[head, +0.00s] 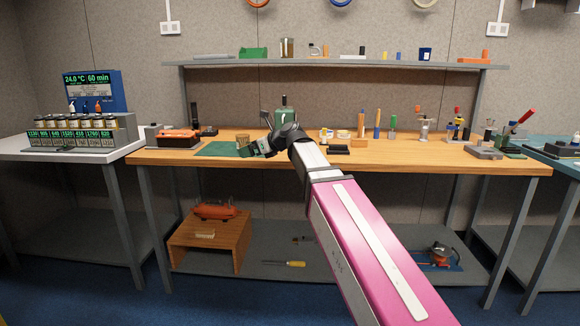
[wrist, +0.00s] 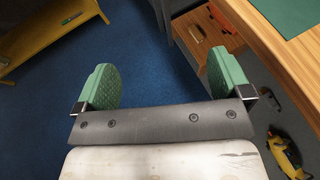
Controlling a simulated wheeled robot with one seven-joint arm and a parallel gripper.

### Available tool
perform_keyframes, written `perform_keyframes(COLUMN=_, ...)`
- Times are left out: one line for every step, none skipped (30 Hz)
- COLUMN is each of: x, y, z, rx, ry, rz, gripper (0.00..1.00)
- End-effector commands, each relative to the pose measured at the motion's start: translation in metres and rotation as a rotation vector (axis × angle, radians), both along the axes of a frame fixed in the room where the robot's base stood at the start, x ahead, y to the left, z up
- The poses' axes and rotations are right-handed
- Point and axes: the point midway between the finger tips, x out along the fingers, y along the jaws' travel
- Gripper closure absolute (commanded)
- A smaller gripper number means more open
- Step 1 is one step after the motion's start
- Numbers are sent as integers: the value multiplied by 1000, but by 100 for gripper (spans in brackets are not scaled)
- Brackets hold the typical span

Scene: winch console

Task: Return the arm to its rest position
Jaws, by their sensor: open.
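My gripper (head: 250,148) is at the end of my outstretched pink arm, over the front left part of the wooden workbench (head: 400,153) in the head view. In the wrist view my gripper (wrist: 165,85) shows two green pads standing wide apart with nothing between them. Blue floor (wrist: 150,60) shows between and beyond the pads. The workbench edge runs along the right side of the wrist view. The arm hides part of the bench behind it.
A green mat (head: 215,149) lies on the bench near the gripper. An orange-black toolbox (head: 178,138) stands left of it. Several tools stand farther right. A shelf (head: 340,63) spans the back. A wooden step (head: 210,242) stands below. A white table (head: 70,155) is at the left.

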Motion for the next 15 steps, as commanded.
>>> perform_keyframes(x=0, y=0, z=0, rx=0, ry=0, rz=0, gripper=4)
perform_keyframes(x=0, y=-2, z=-3, rx=-9, ry=-5, rz=1, gripper=4)
perform_keyframes(x=0, y=-4, z=-9, rx=-26, ry=-16, rz=6, gripper=4)
perform_keyframes(x=0, y=-6, z=-12, rx=-37, ry=-23, rz=9, gripper=4)
perform_keyframes(x=0, y=-7, z=-15, rx=-48, ry=-30, rz=13, gripper=4)
perform_keyframes(x=0, y=-10, z=-20, rx=-64, ry=-41, rz=17, gripper=4)
perform_keyframes(x=0, y=-12, z=-23, rx=-76, ry=-49, rz=20, gripper=4)
perform_keyframes(x=0, y=-13, z=-27, rx=-89, ry=-57, rz=25, gripper=4)
perform_keyframes(x=0, y=-16, z=-33, rx=-107, ry=-67, rz=30, gripper=4)
perform_keyframes(x=0, y=-19, z=-37, rx=-122, ry=-77, rz=35, gripper=4)
perform_keyframes(x=0, y=-21, z=-42, rx=-136, ry=-86, rz=40, gripper=4)
perform_keyframes(x=0, y=-24, z=-48, rx=-159, ry=-100, rz=47, gripper=4)
perform_keyframes(x=-1, y=-27, z=-53, rx=-177, ry=-113, rz=54, gripper=4)
perform_keyframes(x=-1, y=-30, z=-59, rx=-195, ry=-123, rz=61, gripper=4)
perform_keyframes(x=-1, y=-34, z=-68, rx=-224, ry=-140, rz=73, gripper=4)
